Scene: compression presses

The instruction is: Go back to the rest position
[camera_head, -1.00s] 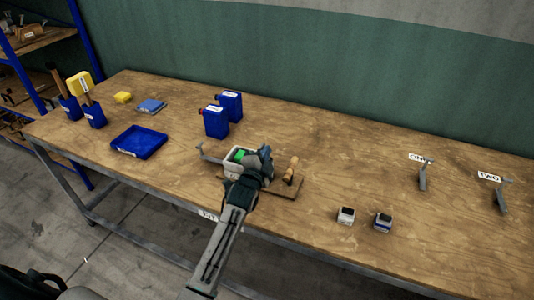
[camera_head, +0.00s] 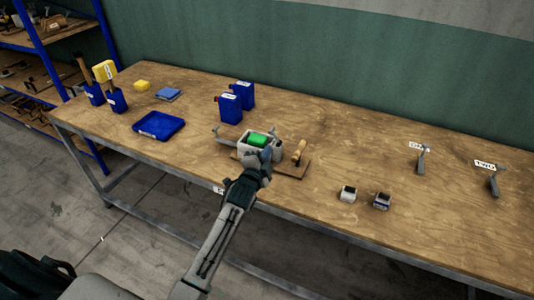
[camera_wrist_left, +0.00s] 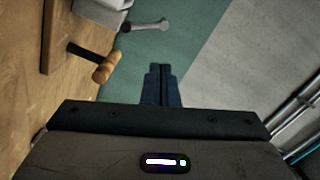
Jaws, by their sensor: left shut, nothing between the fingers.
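My left gripper (camera_head: 265,156) is shut and empty. In the head view it overlaps the near side of a press with a white box (camera_head: 247,147) and a green block (camera_head: 258,139) inside. In the left wrist view, the closed fingers (camera_wrist_left: 160,72) point past the press, with a visible gap to its wooden handle (camera_wrist_left: 106,68). The white box (camera_wrist_left: 105,5) and a grey metal lever (camera_wrist_left: 146,25) show at the top there. My right gripper is not in view.
Two small white-and-dark blocks (camera_head: 348,194) sit right of the press. Two metal levers (camera_head: 422,160) stand farther right. Open floor lies in front.

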